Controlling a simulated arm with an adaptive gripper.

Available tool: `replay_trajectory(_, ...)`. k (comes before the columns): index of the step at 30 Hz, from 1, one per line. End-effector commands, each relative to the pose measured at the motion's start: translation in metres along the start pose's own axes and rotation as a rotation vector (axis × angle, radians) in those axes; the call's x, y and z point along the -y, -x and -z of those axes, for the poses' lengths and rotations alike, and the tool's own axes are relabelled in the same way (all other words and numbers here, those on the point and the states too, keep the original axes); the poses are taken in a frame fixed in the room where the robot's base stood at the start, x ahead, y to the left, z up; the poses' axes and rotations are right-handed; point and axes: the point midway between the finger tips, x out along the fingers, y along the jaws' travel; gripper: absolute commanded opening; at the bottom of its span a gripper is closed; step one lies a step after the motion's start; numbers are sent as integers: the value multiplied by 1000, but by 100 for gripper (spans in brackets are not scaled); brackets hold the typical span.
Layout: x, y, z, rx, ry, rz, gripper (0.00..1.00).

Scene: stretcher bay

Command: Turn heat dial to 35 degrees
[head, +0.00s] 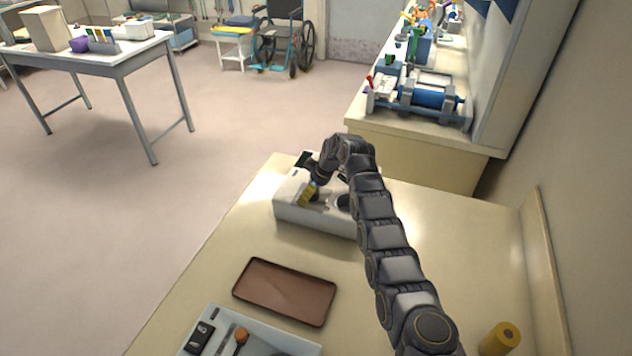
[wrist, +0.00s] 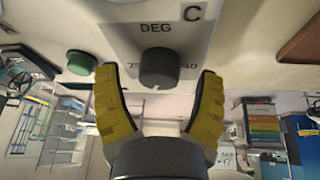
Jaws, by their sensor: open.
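The heat dial (wrist: 158,66) is a dark round knob on a pale panel marked "DEG" and "C" in the wrist view. Scale numbers beside it are partly hidden by the knob and my fingers. My gripper (wrist: 157,84) is open, with one yellow finger on each side of the dial; I see gaps between the fingers and the knob. In the head view the white box (head: 290,212) stands on the counter, and my gripper (head: 308,193) is low at its top. My arm hides part of the box, and I cannot make out the dial there.
A green button (wrist: 81,63) sits left of the dial. On the counter (head: 205,272) are a brown tray (head: 284,291), a pale tray with tools (head: 262,338) and a yellow cylinder (head: 500,338). Blue equipment (head: 428,96) stands on the unit behind.

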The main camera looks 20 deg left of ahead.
Motion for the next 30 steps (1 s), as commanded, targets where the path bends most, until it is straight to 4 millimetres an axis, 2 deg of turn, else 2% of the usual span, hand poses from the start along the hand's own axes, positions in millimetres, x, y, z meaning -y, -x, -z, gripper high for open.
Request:
replay_trajectory(10, -2, 31, -1, -2, -1, -5, 69)
replay_trajectory(21, -1, 102, 0, -2, 1, -4, 69)
replay_trajectory(25, 0, 114, 1, -3, 1, -4, 69)
replay_trajectory(30, 0, 119, 0, -1, 1, -2, 69)
